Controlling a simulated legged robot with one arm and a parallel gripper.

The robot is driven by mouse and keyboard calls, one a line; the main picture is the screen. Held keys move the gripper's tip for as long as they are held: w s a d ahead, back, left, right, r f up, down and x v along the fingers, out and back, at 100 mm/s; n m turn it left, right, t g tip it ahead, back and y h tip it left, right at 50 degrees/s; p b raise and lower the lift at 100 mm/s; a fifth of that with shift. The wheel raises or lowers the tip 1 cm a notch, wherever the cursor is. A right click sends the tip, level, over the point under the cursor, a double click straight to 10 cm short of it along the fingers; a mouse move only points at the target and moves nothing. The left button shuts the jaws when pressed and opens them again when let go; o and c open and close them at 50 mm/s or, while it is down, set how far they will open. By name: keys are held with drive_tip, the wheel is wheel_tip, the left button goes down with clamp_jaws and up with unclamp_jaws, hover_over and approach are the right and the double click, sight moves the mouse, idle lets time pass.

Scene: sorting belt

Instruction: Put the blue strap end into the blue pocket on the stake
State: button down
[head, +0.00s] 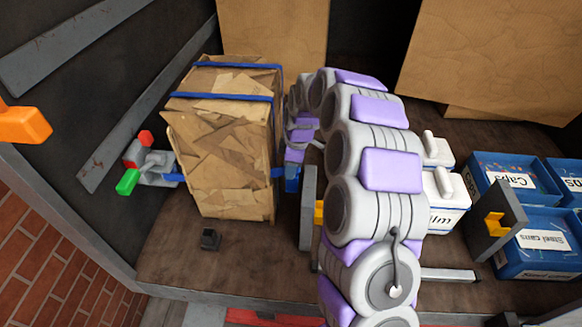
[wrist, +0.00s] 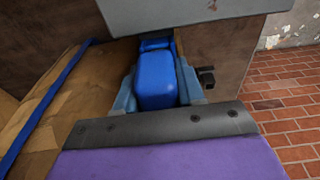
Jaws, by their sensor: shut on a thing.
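A cardboard bale (head: 225,150) bound with blue straps stands upright on the deck. My gripper (head: 291,180) is low at the bale's right side, near a lower blue strap (head: 277,173). In the wrist view, my gripper (wrist: 158,88) is shut on a smooth blue block, the blue strap end (wrist: 156,80), held between its two fingers. A smaller blue piece (wrist: 155,44) shows just beyond it; I cannot tell whether it is strap or pocket. The bale is at left in the wrist view. I cannot make out the stake or its blue pocket for certain.
A grey upright plate (head: 307,210) stands close right of my gripper. A grey fitting with red and green ends (head: 150,165) is left of the bale. Blue bins (head: 540,245) and white boxes (head: 444,200) are at right.

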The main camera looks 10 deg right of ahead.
drive_tip(key=shift+s+f+g, duration=0.3)
drive_tip(key=shift+s+f, duration=0.3)
drive_tip(key=shift+f, duration=0.35)
drive_tip(key=c, duration=0.8)
unclamp_jaws()
drive_tip(key=shift+s+f, duration=0.2)
drive_tip(key=shift+f, duration=0.05)
drive_tip(key=shift+o, duration=0.5)
drive_tip(key=shift+r, duration=0.15)
drive_tip(key=shift+w+r, duration=0.15)
drive_tip(key=shift+r, duration=0.15)
drive_tip(key=shift+o, duration=0.5)
wheel_tip(320, 180, up, 17)
drive_tip(key=d+b, duration=0.2)
drive_tip(key=shift+w+d, duration=0.15)
drive_tip(key=shift+d, duration=0.05)
drive_tip(key=shift+a+r, duration=0.15)
drive_tip(key=shift+r, duration=0.6)
